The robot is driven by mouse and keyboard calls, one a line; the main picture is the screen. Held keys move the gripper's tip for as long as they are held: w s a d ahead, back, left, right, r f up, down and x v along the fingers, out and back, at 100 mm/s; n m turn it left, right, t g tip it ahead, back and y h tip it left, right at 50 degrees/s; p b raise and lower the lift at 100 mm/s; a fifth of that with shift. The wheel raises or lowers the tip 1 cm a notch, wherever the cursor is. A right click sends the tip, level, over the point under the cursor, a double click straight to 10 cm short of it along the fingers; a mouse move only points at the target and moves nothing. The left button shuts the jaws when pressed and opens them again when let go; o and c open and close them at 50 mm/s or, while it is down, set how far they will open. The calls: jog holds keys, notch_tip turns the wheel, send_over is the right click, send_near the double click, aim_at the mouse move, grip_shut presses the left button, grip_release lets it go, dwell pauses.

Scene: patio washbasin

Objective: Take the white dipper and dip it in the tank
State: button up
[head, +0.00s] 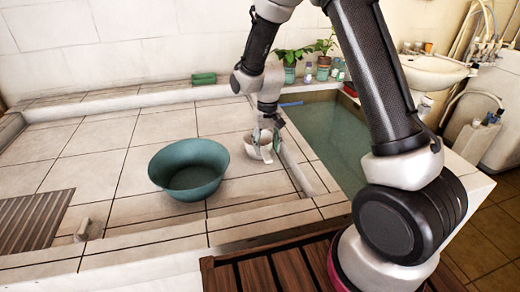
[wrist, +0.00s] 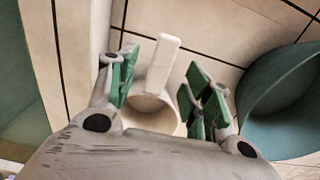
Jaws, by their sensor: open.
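The white dipper (head: 251,148) is a small round cup with a straight handle. It sits on the tiled ledge between the green basin and the tank. In the wrist view the dipper (wrist: 163,68) lies between my fingers, its handle pointing away from the palm and its cup partly hidden by my gripper. My gripper (head: 271,141) is at the dipper, fingers apart; the green finger pads show on either side of it in the wrist view (wrist: 160,92). I cannot tell whether a pad touches it. The tank (head: 335,135), filled with greenish water, lies right of the dipper.
A large green basin (head: 188,170) stands left of the dipper. A raised tiled rim (head: 310,166) separates the ledge from the tank. Potted plants (head: 290,73) and small bottles line the tank's back edge. A green block (head: 204,78) sits by the wall.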

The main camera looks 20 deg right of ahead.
aim_at(266, 154)
notch_tip(266, 154, down, 6)
jog(key=shift+w+a+r, duration=0.1)
jog(key=shift+r, duration=0.15)
grip_shut()
